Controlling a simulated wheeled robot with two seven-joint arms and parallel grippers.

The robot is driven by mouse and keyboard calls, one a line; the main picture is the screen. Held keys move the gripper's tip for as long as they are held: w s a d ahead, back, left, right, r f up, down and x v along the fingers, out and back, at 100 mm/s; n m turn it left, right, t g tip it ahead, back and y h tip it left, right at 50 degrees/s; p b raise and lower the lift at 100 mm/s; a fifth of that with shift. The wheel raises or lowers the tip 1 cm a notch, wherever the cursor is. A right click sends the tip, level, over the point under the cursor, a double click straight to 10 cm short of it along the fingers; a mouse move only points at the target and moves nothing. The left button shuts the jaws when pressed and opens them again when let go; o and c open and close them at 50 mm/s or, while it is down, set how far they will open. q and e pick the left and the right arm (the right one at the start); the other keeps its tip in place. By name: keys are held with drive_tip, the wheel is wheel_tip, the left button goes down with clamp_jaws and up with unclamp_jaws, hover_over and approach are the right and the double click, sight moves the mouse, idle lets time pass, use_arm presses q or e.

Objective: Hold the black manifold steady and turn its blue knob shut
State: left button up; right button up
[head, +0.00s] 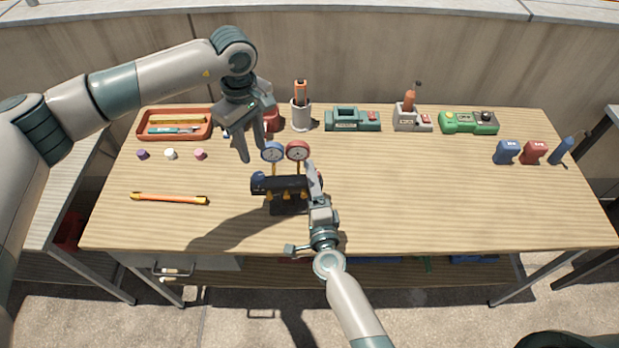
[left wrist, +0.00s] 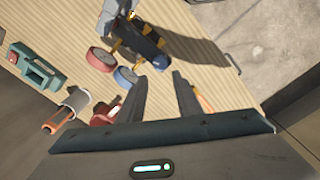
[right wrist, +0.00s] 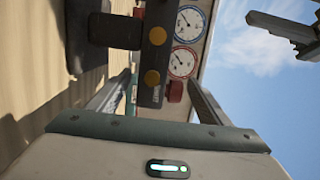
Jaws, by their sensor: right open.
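The black manifold (head: 290,184) stands on a dark stand at the bench's middle, its blue gauge (head: 272,152) and red gauge (head: 298,150) raised behind it. Its blue knob (head: 257,181) is at the left end; it also shows in the left wrist view (left wrist: 162,62). My left gripper (head: 254,155) is open and empty, above and behind the knob end, apart from it. My right gripper (head: 313,180) is open at the manifold's right end. In the right wrist view its fingers lie either side of the manifold's end (right wrist: 150,93), near a red knob (right wrist: 175,92); contact is unclear.
A red tray (head: 205,132) with pens, a grey cup (head: 301,118), a teal device (head: 352,120) and a green device (head: 468,123) line the back. Small caps and an orange stick (head: 169,198) lie left. Blue and red bottles stand right.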

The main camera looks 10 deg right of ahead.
drive_tip(key=shift+w+a, duration=0.1)
drive_tip(key=shift+w, duration=0.55)
